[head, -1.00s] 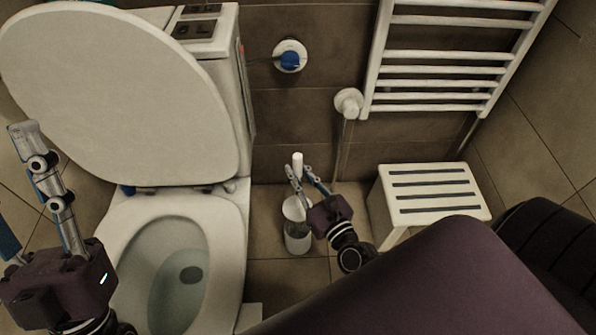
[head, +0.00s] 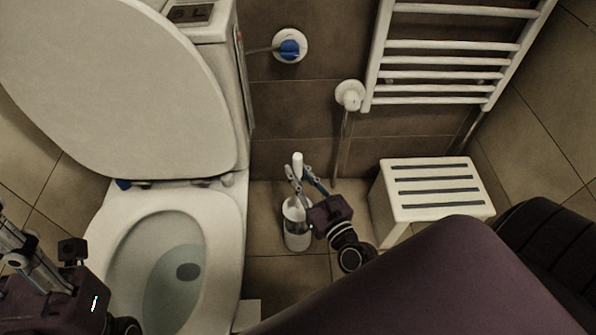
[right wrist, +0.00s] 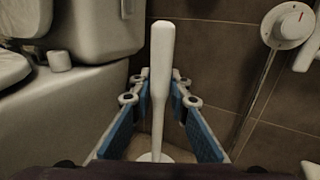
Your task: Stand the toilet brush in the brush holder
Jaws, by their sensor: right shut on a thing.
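The toilet brush (head: 297,160) stands upright, its white handle between the fingers of my right gripper (head: 305,182). In the right wrist view the white handle (right wrist: 160,75) rises between the blue pads of the right gripper (right wrist: 158,105), which is shut on it. The brush holder (head: 297,238) stands on the floor right of the toilet, directly under the gripper. The lower part of the brush seems to be inside the holder; the gripper partly covers its top, so the depth is unclear. My left gripper (head: 35,255) is at the lower left, cut by the edge; its fingers are unclear.
The toilet (head: 230,225) with raised lid (head: 120,85) is left of the holder. A white slatted stool (head: 430,212) stands to the right. A towel radiator (head: 445,60) and a blue-knobbed valve (head: 290,46) are on the wall behind. Some floor is clear around the holder.

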